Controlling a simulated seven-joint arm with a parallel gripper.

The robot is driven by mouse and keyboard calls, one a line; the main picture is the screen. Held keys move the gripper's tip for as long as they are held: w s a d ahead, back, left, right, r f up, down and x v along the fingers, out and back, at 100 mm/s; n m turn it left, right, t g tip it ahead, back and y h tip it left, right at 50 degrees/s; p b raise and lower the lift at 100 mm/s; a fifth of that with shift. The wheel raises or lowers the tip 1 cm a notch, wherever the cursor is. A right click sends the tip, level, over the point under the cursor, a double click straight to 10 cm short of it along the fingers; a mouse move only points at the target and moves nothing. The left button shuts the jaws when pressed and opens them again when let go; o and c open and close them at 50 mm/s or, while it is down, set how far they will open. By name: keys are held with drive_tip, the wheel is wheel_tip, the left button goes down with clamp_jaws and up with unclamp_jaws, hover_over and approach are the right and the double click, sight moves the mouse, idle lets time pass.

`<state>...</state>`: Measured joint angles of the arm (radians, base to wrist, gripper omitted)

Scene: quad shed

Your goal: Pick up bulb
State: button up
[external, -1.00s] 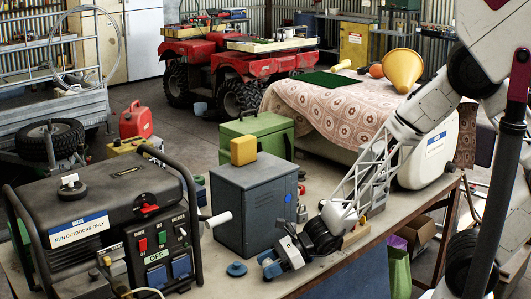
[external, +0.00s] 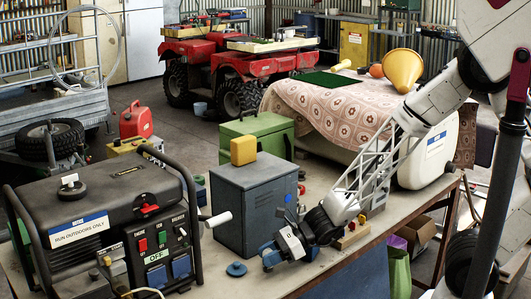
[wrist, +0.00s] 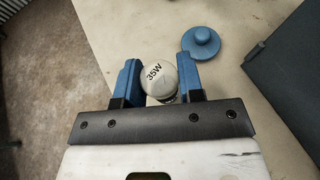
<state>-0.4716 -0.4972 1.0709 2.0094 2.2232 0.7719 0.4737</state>
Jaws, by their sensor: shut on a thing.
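A white round bulb (wrist: 158,77) marked "35W" sits between the blue fingers of my gripper (wrist: 157,78) in the wrist view. My gripper is shut on it, with a finger on each side. In the external view my gripper (external: 267,257) is low over the front edge of the workbench, right of a blue knobbed disc. The bulb cannot be made out there, as the fingers hide it. I cannot tell whether the bulb touches the bench.
The blue knobbed disc (external: 236,269) lies close by on the bench (external: 205,272). A grey metal box (external: 250,208) with a yellow block (external: 243,150) on top stands behind my gripper. A generator (external: 105,225) stands at left. The bench edge is close, with floor beyond.

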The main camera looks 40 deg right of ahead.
drive_tip(key=s+d+r, duration=0.1)
drive_tip(key=s+d, duration=0.8)
drive_tip(key=s, duration=0.4)
drive_tip(key=shift+d+r, duration=0.2)
drive_tip(key=shift+r, duration=0.1)
idle(0.4)
wheel_tip(320, 180, up, 40)
drive_tip(key=f, duration=0.1)
drive_tip(key=w+a+r+n+g+y, duration=0.1)
drive_tip(key=w+a+r+n+g, duration=0.3)
drive_tip(key=w+a, duration=1)
drive_tip(key=w+a+f+n+g, duration=0.1)
drive_tip(key=w+a+f+g, duration=0.15)
drive_tip(key=w+a, duration=1.15)
drive_tip(key=shift+t+y, duration=0.3)
drive_tip(key=shift+t, duration=0.05)
drive_tip(key=shift+s+a+f, duration=0.1)
drive_tip(key=shift+s+f, duration=0.1)
drive_tip(key=shift+f, duration=0.75)
drive_tip(key=shift+s+a+f, duration=0.1)
drive_tip(key=shift+s+f, duration=0.05)
drive_tip(key=shift+f, duration=0.8)
drive_tip(key=shift+s+f, duration=0.2)
drive_tip(key=shift+f, duration=0.75)
